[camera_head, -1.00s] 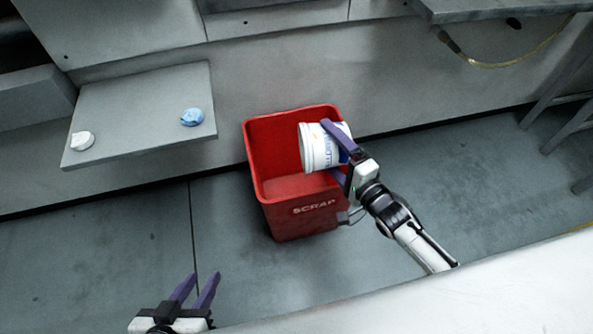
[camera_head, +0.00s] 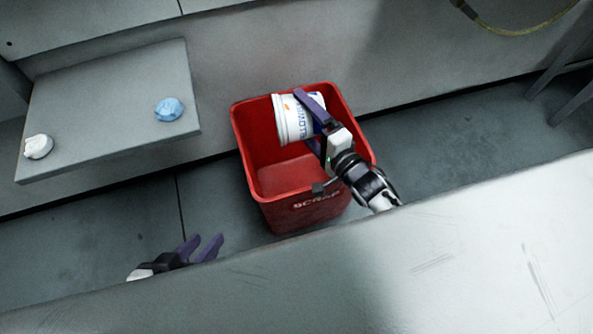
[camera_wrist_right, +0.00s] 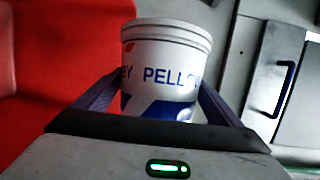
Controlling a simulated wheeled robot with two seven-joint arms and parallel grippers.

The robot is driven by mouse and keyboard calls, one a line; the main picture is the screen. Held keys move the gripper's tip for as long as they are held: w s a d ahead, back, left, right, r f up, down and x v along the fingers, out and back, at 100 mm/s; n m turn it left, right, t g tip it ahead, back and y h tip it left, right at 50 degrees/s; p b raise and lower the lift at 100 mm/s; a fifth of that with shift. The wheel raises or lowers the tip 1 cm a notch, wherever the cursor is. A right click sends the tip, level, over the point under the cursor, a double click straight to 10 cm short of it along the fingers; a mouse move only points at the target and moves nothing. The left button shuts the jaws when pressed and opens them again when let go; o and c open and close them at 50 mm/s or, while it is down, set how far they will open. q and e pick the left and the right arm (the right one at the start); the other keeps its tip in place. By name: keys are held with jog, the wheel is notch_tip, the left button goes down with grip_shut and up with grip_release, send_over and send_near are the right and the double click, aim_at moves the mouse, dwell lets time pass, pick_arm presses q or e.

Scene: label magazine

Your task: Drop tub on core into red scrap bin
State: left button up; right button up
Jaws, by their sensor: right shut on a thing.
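A white tub (camera_head: 292,118) with blue lettering lies tilted on its side in my right gripper (camera_head: 311,121). The gripper is shut on it, with purple fingers on either side. The tub is over the opening of the red scrap bin (camera_head: 306,213), towards its far right side. The tub also shows in the right wrist view (camera_wrist_right: 164,72), between both fingers, with the red bin (camera_wrist_right: 20,80) beside it at left. My left gripper (camera_head: 207,243) is open and empty at the lower left, apart from the bin. No core can be made out separately from the tub.
A grey shelf (camera_head: 100,105) at the left holds a blue crumpled lump (camera_head: 169,109) and a white one (camera_head: 39,146). A pale surface (camera_head: 420,270) fills the lower front. A yellowish hose (camera_head: 520,32) hangs at upper right.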

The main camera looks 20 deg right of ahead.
aim_at(318, 132)
pick_arm(q)
jog(key=shift+w+d, duration=0.1)
pick_arm(e)
jog(key=shift+f, duration=0.15)
jog(key=o, duration=0.8)
pick_arm(q)
jog(key=shift+f, duration=0.1)
pick_arm(e)
jog(key=shift+o, duration=0.2)
jog(key=shift+s+d, duration=0.1)
jog(key=shift+s, duration=0.25)
jog(key=p+v, duration=0.3)
jog(key=v, duration=0.6)
jog(key=shift+s+d, duration=0.1)
jog(key=shift+s, duration=0.15)
pick_arm(q)
jog(key=shift+s+a+r+n+t, duration=0.2)
jog(key=shift+a+r+t, duration=0.05)
jog(key=shift+a+r, duration=0.25)
jog(key=shift+s+a+r+n+t, duration=0.25)
jog(key=shift+a+r, duration=0.15)
jog(key=shift+r, duration=0.15)
